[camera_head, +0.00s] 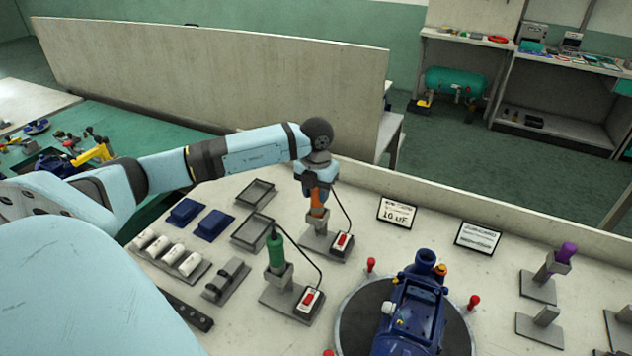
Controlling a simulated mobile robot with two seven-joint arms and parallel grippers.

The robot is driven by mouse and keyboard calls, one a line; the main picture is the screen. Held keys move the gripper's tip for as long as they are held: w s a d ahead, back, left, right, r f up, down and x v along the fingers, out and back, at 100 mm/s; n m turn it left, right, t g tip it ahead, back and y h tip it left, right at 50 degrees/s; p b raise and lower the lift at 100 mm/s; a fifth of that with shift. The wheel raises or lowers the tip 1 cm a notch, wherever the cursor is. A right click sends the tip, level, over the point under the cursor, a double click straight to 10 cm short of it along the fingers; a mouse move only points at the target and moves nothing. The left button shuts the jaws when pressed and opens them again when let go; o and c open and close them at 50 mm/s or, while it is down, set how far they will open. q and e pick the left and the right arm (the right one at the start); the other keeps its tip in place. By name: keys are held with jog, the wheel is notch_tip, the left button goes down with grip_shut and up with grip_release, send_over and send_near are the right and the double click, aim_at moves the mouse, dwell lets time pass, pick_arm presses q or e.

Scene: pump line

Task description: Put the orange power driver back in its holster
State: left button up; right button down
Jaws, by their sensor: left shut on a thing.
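The orange power driver (318,199) is upright in the camera_head view, at the middle of the workbench. My left gripper (318,182) is shut on its upper part from above. Below the driver stands a grey holster on a base plate (318,242) with a red switch box (342,241). The driver's lower end meets the top of the holster in the picture; I cannot tell how deep it sits. A black cord runs from the driver to the switch box. My right gripper is not in view.
A green driver (275,246) stands in its own holster just in front. A blue pump (410,310) sits on a round dark turntable (352,318) with red knobs. Small trays (255,194), blue blocks (214,224) and two label signs (397,212) are nearby. A purple-handled tool (567,252) stands at right.

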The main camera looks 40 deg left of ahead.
pick_arm(q)
jog(key=shift+f, duration=0.25)
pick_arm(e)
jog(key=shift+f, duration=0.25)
pick_arm(q)
jog(key=o, duration=1.1)
jog(key=shift+c, duration=0.2)
jog(key=shift+r, duration=0.1)
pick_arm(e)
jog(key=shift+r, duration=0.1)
pick_arm(q)
jog(key=shift+w+r+p, duration=0.15)
jog(key=shift+r+p, duration=1.25)
jog(key=shift+r, duration=1.1)
jog(key=shift+r+p, duration=0.35)
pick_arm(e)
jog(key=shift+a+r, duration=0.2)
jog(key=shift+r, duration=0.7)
